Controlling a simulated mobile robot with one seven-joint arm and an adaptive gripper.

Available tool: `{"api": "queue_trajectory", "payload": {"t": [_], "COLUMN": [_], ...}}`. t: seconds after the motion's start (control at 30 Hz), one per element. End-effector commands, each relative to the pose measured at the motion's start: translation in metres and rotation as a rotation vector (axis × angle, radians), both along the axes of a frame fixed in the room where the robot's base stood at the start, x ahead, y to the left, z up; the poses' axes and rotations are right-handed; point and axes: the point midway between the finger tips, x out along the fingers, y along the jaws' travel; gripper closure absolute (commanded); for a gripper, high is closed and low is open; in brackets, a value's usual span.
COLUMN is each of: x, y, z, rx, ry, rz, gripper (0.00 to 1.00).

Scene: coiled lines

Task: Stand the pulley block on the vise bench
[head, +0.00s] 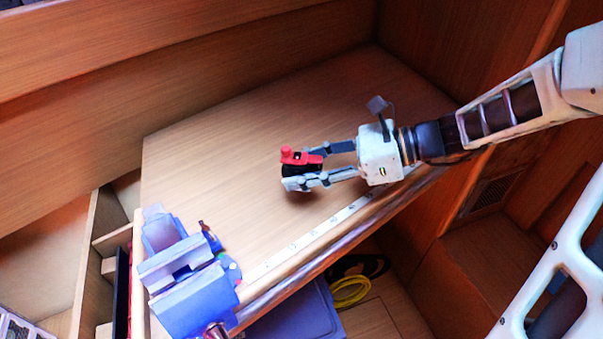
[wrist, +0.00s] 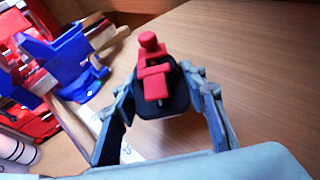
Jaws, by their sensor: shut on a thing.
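The pulley block (head: 301,161) is a small red and black piece. In the wrist view the pulley block (wrist: 155,80) sits between the fingers, with a red knob on top and a dark body below. My gripper (head: 308,168) is shut on it over the wooden bench top; it also shows in the wrist view (wrist: 160,95). I cannot tell whether the block touches the bench. The vise bench (head: 215,150) is a light wooden top with a blue vise (head: 185,275) at its near left corner. The vise also shows in the wrist view (wrist: 62,58).
A pale measuring strip (head: 310,237) runs along the bench's front edge. Below are a blue box (head: 295,312) and a coiled yellow line (head: 350,291). Wooden compartments (head: 112,240) stand at the left. The bench's middle and back are clear.

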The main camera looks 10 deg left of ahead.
Motion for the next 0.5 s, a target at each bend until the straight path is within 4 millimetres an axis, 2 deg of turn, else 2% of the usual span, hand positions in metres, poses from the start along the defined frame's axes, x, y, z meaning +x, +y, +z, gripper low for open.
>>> {"api": "queue_trajectory", "payload": {"t": [0.27, 0.4, 0.5], "x": [0.007, 0.007, 0.006], "y": [0.01, 0.008, 0.008], "z": [-0.013, -0.035, -0.042], "rx": [0.003, 0.003, 0.003], "ry": [0.001, 0.003, 0.0], "rz": [0.001, -0.001, 0.0], "gripper": [1.0, 1.0, 1.0]}}
